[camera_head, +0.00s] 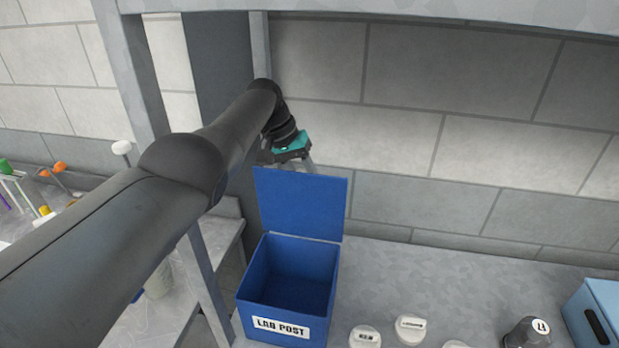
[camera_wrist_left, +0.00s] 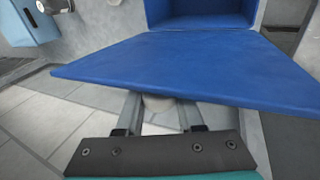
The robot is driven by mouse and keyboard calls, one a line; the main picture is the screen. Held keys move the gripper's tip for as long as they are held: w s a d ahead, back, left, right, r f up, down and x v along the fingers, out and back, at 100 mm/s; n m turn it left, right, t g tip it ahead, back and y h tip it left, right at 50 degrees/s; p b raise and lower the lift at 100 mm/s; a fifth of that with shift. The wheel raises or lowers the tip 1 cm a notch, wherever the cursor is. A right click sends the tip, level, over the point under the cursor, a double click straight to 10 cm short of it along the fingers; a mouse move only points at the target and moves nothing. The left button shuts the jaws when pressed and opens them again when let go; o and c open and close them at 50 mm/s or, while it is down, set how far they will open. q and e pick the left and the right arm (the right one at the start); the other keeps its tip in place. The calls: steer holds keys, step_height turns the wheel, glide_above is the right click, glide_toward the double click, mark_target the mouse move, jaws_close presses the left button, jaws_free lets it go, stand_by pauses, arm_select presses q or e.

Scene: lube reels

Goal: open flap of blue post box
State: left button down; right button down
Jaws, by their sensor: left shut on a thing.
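The blue post box (camera_head: 254,292) stands on the grey counter with a "LAB POST" label on its front. Its flap (camera_head: 300,203) is raised and stands nearly upright at the back, so the inside of the box shows. In the left wrist view the flap (camera_wrist_left: 185,68) spans the picture, with the box (camera_wrist_left: 200,10) beyond it. My left gripper (camera_head: 309,166) is at the flap's upper edge, shut on the flap from its back side. Its fingertips are hidden behind the flap, and a pale rounded part shows between the fingers. My right gripper is not in view.
White-lidded containers (camera_head: 411,326) and a dark jar (camera_head: 527,334) stand right of the box. A light-blue box (camera_head: 594,314) is at the far right. A metal shelf post (camera_head: 207,290) stands left of the box, with a brick wall (camera_head: 450,160) behind.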

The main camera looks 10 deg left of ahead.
arm_select(q)
steer(key=shift+s+f, duration=0.1)
steer(key=shift+f, duration=0.05)
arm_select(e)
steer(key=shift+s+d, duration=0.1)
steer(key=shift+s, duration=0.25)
